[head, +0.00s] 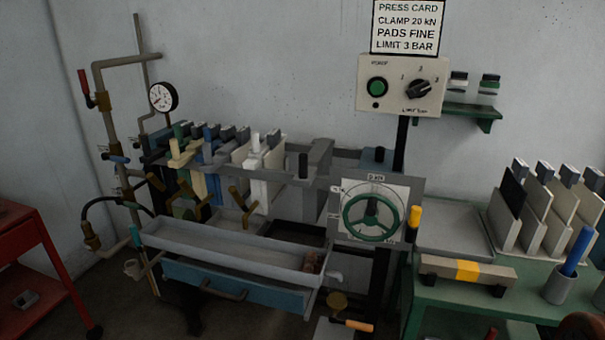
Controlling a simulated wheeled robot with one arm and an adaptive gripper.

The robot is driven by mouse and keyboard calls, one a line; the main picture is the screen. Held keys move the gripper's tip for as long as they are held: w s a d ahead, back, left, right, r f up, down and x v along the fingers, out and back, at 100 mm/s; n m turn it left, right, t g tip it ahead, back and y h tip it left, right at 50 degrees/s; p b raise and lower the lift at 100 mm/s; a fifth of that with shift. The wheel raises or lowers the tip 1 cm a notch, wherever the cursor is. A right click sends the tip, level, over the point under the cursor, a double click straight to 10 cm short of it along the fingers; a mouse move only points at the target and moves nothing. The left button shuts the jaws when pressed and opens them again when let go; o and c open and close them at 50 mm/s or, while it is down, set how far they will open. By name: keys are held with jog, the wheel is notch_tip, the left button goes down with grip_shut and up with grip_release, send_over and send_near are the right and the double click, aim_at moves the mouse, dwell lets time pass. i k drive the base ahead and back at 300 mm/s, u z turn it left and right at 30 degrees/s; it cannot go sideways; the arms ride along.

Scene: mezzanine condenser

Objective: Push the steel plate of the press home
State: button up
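The press (345,183) stands in the middle of the head view, with a row of upright plates hung between its rails. The plates at the left are grey, yellow (196,178), blue (213,182) and white (262,185), packed close together. A grey plate (318,180), which looks like the steel plate, stands to their right, with a gap between it and the white plates. A black knob (303,164) stands at the front rail by it. A green handwheel (370,218) is on the grey end frame at right. My gripper is not in view.
A grey trough (230,248) and blue drawer (225,280) are below the plates. A control box (401,86) stands above the press. A green bench (470,300) with spare plates is at right, a red cart (25,255) at left.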

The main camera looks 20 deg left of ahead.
aim_at(319, 161)
jog(key=u, duration=0.4)
jog(key=k, duration=0.45)
jog(key=u, duration=1.95)
jog(key=i, duration=1.3)
jog(key=z, duration=0.9)
jog(key=i, duration=0.25)
jog(key=z, duration=0.2)
